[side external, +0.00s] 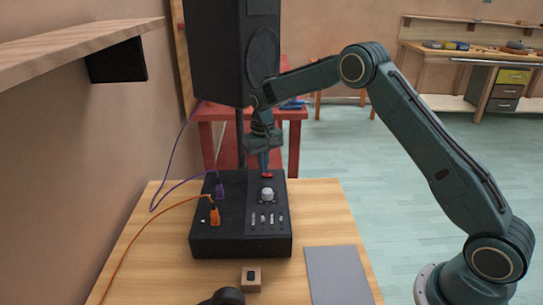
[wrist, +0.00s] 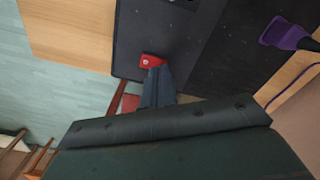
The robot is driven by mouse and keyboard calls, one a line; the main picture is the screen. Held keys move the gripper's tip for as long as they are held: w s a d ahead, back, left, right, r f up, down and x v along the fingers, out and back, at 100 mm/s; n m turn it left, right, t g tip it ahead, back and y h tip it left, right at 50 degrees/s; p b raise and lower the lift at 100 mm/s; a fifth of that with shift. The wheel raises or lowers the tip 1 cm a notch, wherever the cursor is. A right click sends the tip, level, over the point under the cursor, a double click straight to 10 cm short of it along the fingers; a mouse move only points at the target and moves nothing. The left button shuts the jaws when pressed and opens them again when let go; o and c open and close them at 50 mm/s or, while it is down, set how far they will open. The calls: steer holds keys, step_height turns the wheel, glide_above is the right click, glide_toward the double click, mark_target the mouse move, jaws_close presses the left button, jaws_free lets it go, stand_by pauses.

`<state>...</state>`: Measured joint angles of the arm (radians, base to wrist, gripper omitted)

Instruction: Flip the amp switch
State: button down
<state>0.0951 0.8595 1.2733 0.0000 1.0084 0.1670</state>
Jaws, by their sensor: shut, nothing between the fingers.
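The amp (side external: 205,247) is a black box on the wooden table. Its red switch (side external: 267,176) is near the back right edge of the top panel. It also shows in the wrist view (wrist: 152,60), with a small light mark on it. My gripper (side external: 264,170) points down at the red switch with its fingers together and empty. In the wrist view the fingertips (wrist: 160,70) are right at the switch's edge and cover part of its surroundings. I cannot tell whether they touch it.
A white knob (side external: 267,195) and several small toggles stand in front of the switch. A purple plug (side external: 220,191) and an orange plug (side external: 215,216) with cables are on the left. A grey pad (side external: 337,275) lies at front right.

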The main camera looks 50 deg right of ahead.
steer(key=shift+f, duration=0.65)
stand_by(0.5)
steer(key=shift+r, duration=3.55)
